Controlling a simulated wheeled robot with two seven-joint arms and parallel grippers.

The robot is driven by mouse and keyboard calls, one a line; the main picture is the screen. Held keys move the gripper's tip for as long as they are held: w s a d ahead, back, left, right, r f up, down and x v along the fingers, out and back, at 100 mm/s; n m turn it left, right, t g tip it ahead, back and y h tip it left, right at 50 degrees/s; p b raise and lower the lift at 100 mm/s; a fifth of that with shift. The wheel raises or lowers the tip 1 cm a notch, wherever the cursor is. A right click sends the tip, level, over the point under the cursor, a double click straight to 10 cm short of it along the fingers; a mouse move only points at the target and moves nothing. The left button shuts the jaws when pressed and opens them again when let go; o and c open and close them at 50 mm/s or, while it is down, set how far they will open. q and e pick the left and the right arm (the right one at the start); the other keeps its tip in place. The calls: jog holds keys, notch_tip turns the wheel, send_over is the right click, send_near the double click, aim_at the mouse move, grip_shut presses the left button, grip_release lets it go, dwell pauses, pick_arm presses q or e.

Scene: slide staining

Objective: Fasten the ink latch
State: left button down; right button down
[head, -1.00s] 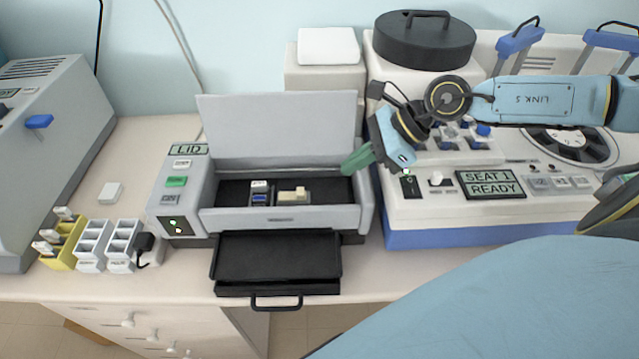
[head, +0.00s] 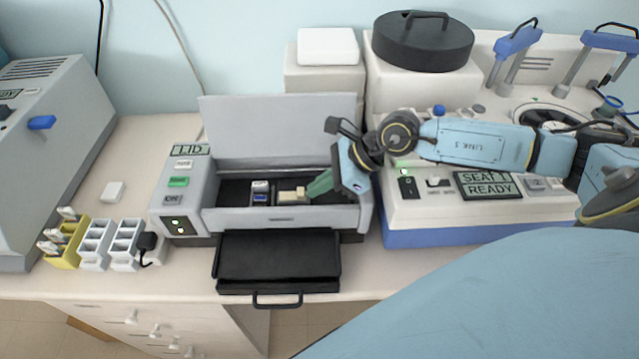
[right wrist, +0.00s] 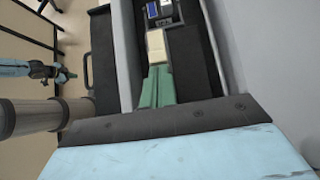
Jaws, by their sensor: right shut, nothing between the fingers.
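The slide printer (head: 280,222) has its lid (head: 280,128) raised, showing a dark bay. In the bay are a dark cartridge with a white and blue top (head: 260,191) and a beige block (head: 292,195), which looks like the ink latch. My right gripper (head: 314,187) reaches into the bay from the right, its green fingers shut and empty. In the right wrist view the fingers (right wrist: 157,88) point at the beige block (right wrist: 156,45), very close to it; I cannot tell if they touch. What looks like my left gripper (right wrist: 63,74) shows small at the left there.
A black tray (head: 278,255) juts from the printer's front. The bay's front wall and the raised lid bound the opening. A white and blue machine (head: 440,228) stands close at the right. Small racks (head: 95,243) stand on the counter at the left.

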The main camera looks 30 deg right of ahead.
aim_at(287, 196)
jog(key=shift+w+a, duration=0.5)
jog(key=shift+a, duration=0.35)
jog(key=shift+w+a, duration=0.5)
jog(key=shift+a, duration=0.3)
jog(key=shift+s, duration=0.1)
jog(key=shift+r, duration=0.1)
